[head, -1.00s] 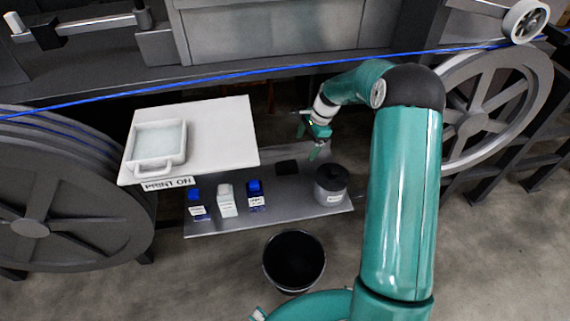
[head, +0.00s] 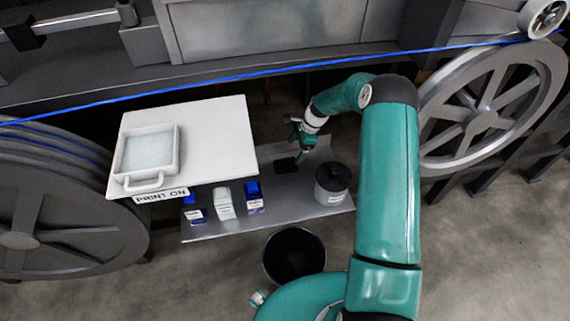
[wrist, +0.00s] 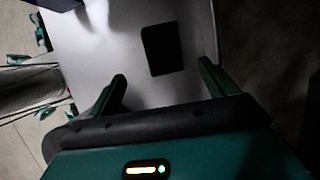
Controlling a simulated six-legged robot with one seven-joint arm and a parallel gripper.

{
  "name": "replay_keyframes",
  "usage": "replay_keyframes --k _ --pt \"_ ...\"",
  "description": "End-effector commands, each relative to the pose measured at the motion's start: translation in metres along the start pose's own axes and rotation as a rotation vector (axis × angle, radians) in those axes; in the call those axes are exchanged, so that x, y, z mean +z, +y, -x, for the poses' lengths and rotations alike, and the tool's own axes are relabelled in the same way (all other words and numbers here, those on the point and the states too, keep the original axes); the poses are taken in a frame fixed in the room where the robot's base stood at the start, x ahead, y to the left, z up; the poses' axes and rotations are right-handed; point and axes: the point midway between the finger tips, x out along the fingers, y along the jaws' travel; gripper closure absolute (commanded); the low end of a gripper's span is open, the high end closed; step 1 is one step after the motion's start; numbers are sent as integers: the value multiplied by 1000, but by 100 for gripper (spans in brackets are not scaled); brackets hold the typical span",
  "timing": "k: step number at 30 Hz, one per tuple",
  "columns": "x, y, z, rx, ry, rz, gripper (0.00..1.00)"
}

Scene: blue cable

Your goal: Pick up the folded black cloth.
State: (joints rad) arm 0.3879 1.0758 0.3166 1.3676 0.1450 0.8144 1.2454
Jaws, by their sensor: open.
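The folded black cloth (head: 285,165) lies flat on the grey shelf (head: 232,227), left of the dark lidded pot. In the wrist view the cloth (wrist: 162,49) is a dark rectangle ahead of my fingers, nearer the right one. My gripper (head: 297,155) is above the shelf, close over the cloth in the head view. In the wrist view my gripper (wrist: 163,78) has its two green fingers spread wide with nothing between them. The cloth appears apart from the fingers; the exact height gap cannot be told.
The lidded pot (head: 332,185) stands right of the cloth. Blue bottles (head: 254,197) and a white bottle (head: 224,203) stand left. A white board (head: 215,140) with a tray (head: 148,152) overhangs the shelf. A black bucket (head: 294,256) stands in front. A blue cable (head: 240,77) runs behind.

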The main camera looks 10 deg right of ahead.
Motion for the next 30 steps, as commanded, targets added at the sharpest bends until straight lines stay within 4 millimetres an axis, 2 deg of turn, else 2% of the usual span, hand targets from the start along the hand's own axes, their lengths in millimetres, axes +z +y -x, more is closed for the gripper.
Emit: replay_keyframes --k 1,3,10,18,27,29,30 --pt "0 1 -11 2 -2 0 15" --pt "0 1 -22 2 -1 0 15" --pt "1 -1 -40 1 -1 0 15" --pt "2 -6 -78 1 -1 1 15" --pt "2 -7 -84 0 0 0 15" --pt "2 -7 -84 0 0 0 25" --pt "2 -7 -84 0 0 0 33"
